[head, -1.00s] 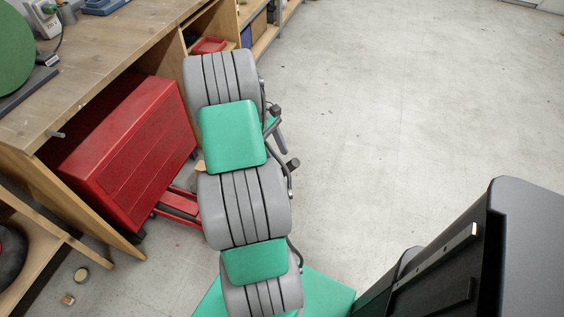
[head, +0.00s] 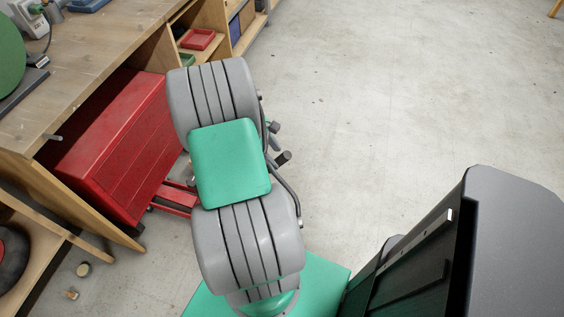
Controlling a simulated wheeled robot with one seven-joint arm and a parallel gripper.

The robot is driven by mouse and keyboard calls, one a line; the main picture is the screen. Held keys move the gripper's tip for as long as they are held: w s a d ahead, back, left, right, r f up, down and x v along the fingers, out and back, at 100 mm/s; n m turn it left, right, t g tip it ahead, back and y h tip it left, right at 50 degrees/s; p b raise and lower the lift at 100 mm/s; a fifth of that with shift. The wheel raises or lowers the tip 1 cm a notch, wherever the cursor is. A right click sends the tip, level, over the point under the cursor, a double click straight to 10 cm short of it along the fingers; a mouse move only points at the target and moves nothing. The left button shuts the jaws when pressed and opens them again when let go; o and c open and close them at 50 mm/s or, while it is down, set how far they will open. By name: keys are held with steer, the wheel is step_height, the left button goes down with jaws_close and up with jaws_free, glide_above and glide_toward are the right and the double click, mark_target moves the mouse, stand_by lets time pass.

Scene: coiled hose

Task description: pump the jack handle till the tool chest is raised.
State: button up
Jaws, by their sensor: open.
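The red tool chest (head: 120,150) stands in the open bay under the wooden workbench at the left. A low red frame, apparently the jack (head: 176,200), lies on the floor at the chest's right side and runs behind my arm. My grey and green arm covers the middle of the view. My gripper is hidden behind the arm, so its jaws and their distance from the jack do not show. The jack handle cannot be made out. Whether the chest is off the floor is not clear.
The workbench top (head: 95,75) runs along the left, above the chest. A red tray (head: 198,39) sits on a shelf behind my arm. The concrete floor (head: 400,100) to the right is clear.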

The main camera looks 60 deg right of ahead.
steer(key=x, duration=0.7)
steer(key=shift+f+b, duration=0.25)
steer(key=shift+b, duration=0.2)
steer(key=shift+c, duration=0.4)
jaws_close()
stand_by(0.4)
